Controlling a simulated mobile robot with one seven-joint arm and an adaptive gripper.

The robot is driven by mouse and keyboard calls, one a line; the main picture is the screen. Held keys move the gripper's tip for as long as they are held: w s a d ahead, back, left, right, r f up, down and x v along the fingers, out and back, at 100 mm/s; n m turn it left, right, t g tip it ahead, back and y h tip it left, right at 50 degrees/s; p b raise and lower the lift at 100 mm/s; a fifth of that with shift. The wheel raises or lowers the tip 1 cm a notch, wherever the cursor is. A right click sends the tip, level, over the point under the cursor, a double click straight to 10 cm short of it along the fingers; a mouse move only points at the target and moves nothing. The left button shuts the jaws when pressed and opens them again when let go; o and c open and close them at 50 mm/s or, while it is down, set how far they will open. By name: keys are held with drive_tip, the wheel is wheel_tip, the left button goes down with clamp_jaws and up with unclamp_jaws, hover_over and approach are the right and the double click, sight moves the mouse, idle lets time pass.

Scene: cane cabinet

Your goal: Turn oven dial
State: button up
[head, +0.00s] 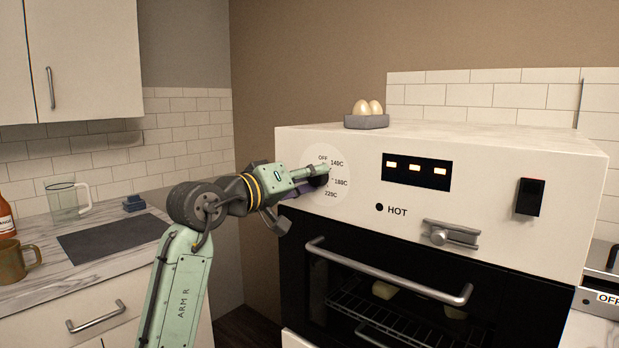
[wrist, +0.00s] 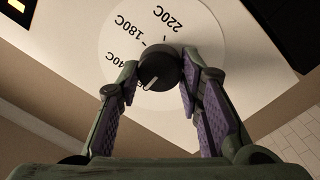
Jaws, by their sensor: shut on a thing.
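The oven dial is a black round knob with a white mark (wrist: 159,66), set on a pale disc (wrist: 128,28) printed OFF, 140C, 180C and 220C. In the wrist view its white mark points toward the partly hidden OFF label. My gripper (wrist: 163,72) has its purple-padded fingers on either side of the knob, shut on it. In the head view my gripper (head: 318,175) reaches the dial from the left and covers most of the knob. The white oven (head: 350,230) has a dark glass door below the panel.
A metal door handle (head: 385,275) juts out below the dial. A lit display (head: 416,172), a latch-like metal knob (head: 450,234) and a black switch (head: 528,197) are to the right. Eggs in a grey holder (head: 366,122) stand on top. A counter (head: 40,285) is at left.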

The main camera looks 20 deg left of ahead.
drive_tip(key=c, duration=0.4)
drive_tip(key=shift+s+d+m+y+b, duration=0.2)
drive_tip(key=shift+m+b, duration=0.55)
drive_tip(key=shift+m, duration=2.4)
drive_tip(key=shift+w+m+y+b, duration=0.2)
drive_tip(key=shift+m+b, duration=0.55)
drive_tip(key=shift+m, duration=2.35)
drive_tip(key=shift+s+d+m+y+b, duration=0.1)
drive_tip(key=shift+m+y+b, duration=0.45)
drive_tip(key=shift+m, duration=2.6)
drive_tip(key=shift+h, duration=0.25)
